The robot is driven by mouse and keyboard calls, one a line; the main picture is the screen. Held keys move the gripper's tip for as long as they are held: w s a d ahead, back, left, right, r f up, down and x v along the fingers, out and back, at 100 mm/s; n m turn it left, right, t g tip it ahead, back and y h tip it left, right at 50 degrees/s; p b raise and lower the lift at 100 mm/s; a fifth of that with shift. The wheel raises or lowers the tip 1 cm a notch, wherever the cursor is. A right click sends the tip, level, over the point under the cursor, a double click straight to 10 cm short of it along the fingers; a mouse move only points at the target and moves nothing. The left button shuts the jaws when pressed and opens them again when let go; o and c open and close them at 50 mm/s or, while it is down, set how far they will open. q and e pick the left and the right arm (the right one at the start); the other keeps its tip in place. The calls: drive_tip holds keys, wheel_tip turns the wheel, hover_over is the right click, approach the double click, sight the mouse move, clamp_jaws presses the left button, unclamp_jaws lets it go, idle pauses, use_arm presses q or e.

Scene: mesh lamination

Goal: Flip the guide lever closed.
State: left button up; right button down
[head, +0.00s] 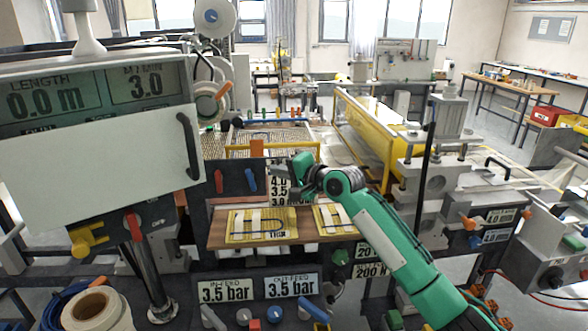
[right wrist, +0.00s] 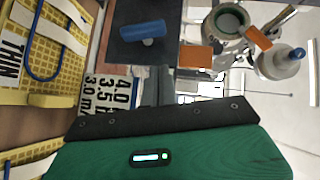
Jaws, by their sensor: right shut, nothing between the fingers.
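No lever in view is clearly labelled as the guide lever. On a dark panel in the head view stand a red lever (head: 218,181) and a blue lever (head: 250,180). An orange block (head: 256,148) sits above the panel's top edge. The right wrist view also shows the blue lever (right wrist: 142,29) and the orange block (right wrist: 196,57). My green right gripper (head: 278,167) is shut and empty, just right of the blue lever and in front of the number plate. Its grey fingers (right wrist: 160,84) point toward the panel and appear apart from both. My left gripper is out of view.
Below lies a wooden shelf (head: 220,241) with yellow sample cards (head: 262,225). A large display box (head: 100,110) fills the left. A yellow-framed guard (head: 365,135) and a grey press column stand at right. A white roll (head: 98,310) lies front left.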

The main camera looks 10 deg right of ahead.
sight(252, 172)
drive_tip(key=a+p, duration=0.1)
drive_tip(key=a, duration=0.1)
drive_tip(key=a+f, duration=0.1)
drive_tip(key=a, duration=0.1)
drive_tip(key=shift+w+a+p, duration=0.1)
drive_tip(key=shift+w+p, duration=0.1)
drive_tip(key=shift+p, duration=0.15)
